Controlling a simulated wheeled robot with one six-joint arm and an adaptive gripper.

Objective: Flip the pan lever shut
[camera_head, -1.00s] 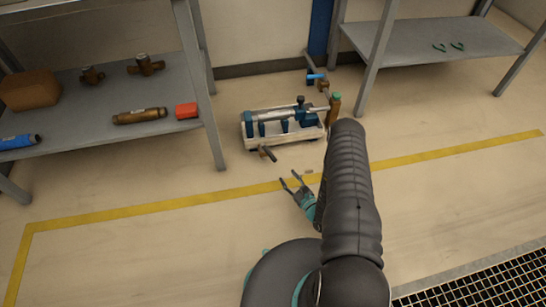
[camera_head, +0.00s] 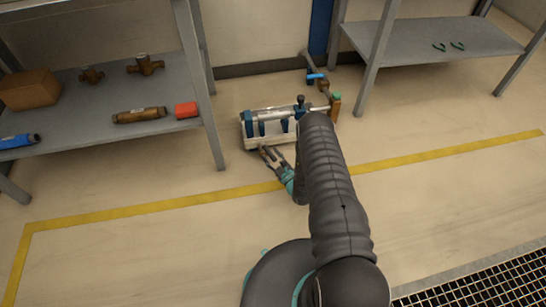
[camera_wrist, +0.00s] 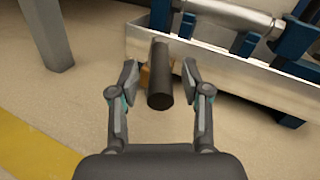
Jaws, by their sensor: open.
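In the wrist view, a dark cylindrical lever handle (camera_wrist: 160,84) sticks out towards the camera from the front of the white pan of the testbench (camera_wrist: 225,70). I take it for the pan lever. A brass-coloured part (camera_wrist: 145,77) shows partly behind it. My gripper (camera_wrist: 160,72) is open, with one finger on each side of the handle and a visible gap on both sides. In the head view, my gripper (camera_head: 270,150) is at the front of the testbench pan (camera_head: 255,140); the fingers and arm make the lever hard to pick out there.
A blue-handled valve (camera_head: 316,77) is behind the bench. The floor in front is clear.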

